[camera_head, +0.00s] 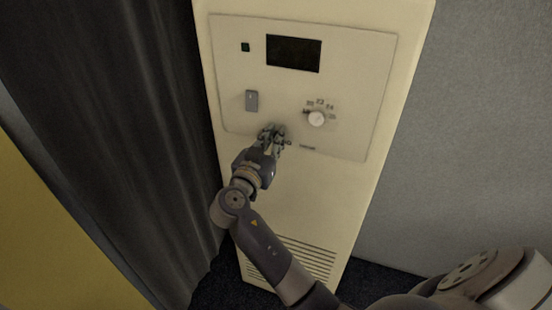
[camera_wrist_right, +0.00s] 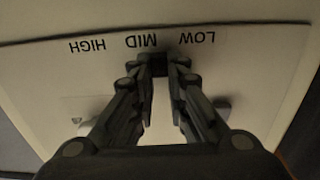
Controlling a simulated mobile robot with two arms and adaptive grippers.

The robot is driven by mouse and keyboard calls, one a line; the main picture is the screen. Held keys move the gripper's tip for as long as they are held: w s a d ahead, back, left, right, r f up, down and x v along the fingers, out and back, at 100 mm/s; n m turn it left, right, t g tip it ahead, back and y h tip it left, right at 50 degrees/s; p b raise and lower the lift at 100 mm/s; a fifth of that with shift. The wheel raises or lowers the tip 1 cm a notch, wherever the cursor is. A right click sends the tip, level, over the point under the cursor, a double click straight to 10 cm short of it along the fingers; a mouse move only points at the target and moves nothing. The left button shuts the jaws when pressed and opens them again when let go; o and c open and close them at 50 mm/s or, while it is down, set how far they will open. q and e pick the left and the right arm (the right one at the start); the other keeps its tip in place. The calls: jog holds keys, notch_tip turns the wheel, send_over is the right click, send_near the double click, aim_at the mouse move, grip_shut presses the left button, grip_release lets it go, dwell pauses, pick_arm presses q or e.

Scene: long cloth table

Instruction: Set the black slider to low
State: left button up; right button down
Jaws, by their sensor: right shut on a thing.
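My right gripper (camera_head: 273,137) is at the lower part of the cream control panel (camera_head: 365,95) in the head view. It covers the slider there. In the right wrist view my right gripper (camera_wrist_right: 160,72) is shut on the black slider (camera_wrist_right: 156,58), whose dark top shows between the fingertips. The panel's labels HIGH, MID and LOW appear upside down in that view, with LOW at the right. The slider stands between MID and LOW, closer to MID. My left gripper is out of view.
Above the gripper are a grey switch (camera_head: 252,101) and a white round knob (camera_head: 316,119) with marks around it. A dark display (camera_head: 293,53) and a small dark square (camera_head: 245,47) are higher up. A dark curtain (camera_head: 110,120) hangs close on the left.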

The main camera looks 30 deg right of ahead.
aim_at(262, 127)
jog(key=w+a+b, duration=0.2)
jog(key=w+b, duration=0.1)
jog(key=shift+w+a, duration=0.25)
jog(key=shift+a, duration=0.1)
jog(key=c, duration=1.6)
grip_release()
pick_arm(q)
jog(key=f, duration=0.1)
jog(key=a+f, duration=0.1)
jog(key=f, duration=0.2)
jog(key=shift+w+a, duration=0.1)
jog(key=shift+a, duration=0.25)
pick_arm(e)
jog(key=shift+o, duration=0.2)
jog(key=shift+w+a, duration=0.1)
jog(key=shift+a, duration=0.05)
